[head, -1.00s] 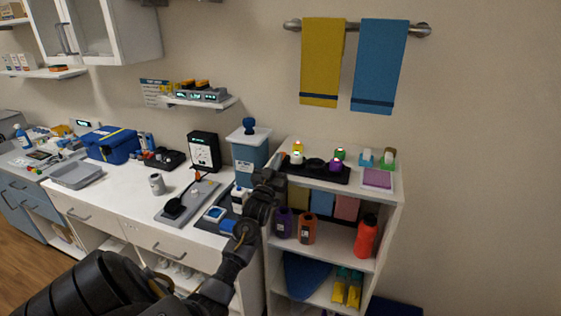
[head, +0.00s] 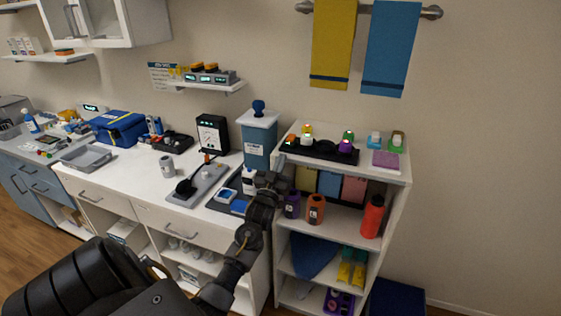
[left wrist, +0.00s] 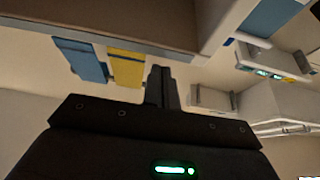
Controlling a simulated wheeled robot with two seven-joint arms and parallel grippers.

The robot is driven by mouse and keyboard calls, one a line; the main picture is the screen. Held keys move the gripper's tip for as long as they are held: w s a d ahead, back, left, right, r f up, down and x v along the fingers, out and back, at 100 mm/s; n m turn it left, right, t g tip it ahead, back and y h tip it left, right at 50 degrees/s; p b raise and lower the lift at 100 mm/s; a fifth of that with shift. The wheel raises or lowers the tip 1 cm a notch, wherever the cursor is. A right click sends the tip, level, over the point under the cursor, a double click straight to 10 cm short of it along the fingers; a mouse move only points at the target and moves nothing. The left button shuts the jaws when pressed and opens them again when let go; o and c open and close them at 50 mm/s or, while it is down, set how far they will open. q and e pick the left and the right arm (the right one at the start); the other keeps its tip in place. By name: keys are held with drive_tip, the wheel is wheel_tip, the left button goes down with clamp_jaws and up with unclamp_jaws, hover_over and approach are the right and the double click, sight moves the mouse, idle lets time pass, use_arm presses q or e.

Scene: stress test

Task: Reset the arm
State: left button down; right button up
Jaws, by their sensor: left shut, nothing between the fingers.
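My left arm comes in from the lower left of the head view. Its gripper (head: 270,182) is in front of the left edge of the white shelf unit (head: 404,170), near the right end of the counter. In the left wrist view the gripper (left wrist: 160,72) shows its fingers together, with nothing between them. That view looks toward the wall, with the blue towel (left wrist: 82,60) and yellow towel (left wrist: 127,68) beyond the fingers. My right gripper is in neither view.
The white counter (head: 130,185) holds a grey tray, a blue bag (head: 118,128), a black device and a blue canister (head: 259,140). The shelf unit holds a black rack (head: 320,151), an orange bottle (head: 315,208) and a red bottle (head: 372,216). Bare wall lies to the right.

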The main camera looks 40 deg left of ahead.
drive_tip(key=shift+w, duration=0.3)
